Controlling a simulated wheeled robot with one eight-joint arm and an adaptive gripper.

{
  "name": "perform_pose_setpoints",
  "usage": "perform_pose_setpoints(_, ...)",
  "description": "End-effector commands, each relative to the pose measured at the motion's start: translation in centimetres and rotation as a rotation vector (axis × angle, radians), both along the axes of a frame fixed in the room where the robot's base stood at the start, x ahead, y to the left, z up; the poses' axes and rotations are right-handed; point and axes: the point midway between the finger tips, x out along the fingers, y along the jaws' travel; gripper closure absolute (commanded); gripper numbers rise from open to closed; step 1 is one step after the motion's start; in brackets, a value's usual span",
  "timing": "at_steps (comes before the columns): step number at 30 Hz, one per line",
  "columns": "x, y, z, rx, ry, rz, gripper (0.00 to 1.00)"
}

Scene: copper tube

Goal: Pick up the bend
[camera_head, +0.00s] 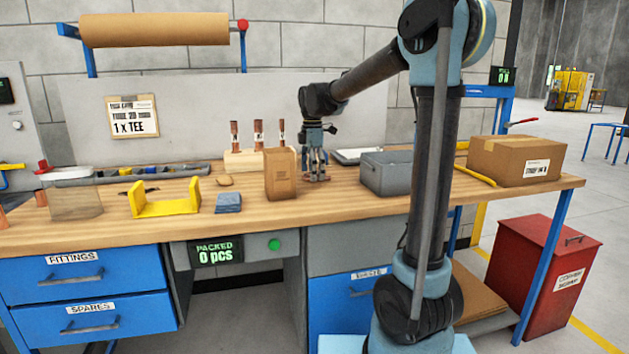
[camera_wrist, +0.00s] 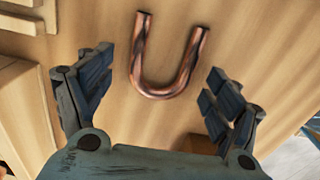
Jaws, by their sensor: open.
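The bend (camera_wrist: 157,92) is a U-shaped copper tube lying flat on the wooden bench top. In the wrist view it sits in the upper middle, with its curve towards my gripper and its two ends pointing away. My gripper (camera_wrist: 158,80) is open, with one finger on each side of the bend and a gap on both sides. In the head view my gripper (camera_head: 315,176) points down close over the bench, right of the brown box; the bend there is mostly hidden by the fingers.
A brown box (camera_head: 280,174) stands just left of my gripper, and a grey box (camera_head: 386,176) stands to its right. Behind is a wooden block (camera_head: 246,160) with upright copper tubes. A yellow cradle (camera_head: 165,203) and a carton (camera_head: 510,160) are farther off.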

Motion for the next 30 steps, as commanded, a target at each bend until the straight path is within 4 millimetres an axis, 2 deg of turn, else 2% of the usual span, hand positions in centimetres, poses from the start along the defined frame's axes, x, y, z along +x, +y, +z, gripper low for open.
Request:
perform_pose_setpoints(7, 0.0, 0.0, -0.2, 0.000, 0.000, 0.000, 0.17)
perform_pose_setpoints(8, 0.0, 0.0, -0.2, 0.000, 0.000, -0.001, 0.19)
perform_pose_setpoints(14, 0.0, -0.1, -0.2, 0.000, 0.000, -0.001, 0.64)
perform_pose_setpoints(25, 0.0, -0.1, 0.1, 0.000, 0.000, -0.002, 0.65)
perform_pose_setpoints(30, 0.0, -0.2, 1.8, 0.000, 0.000, -0.002, 0.65)
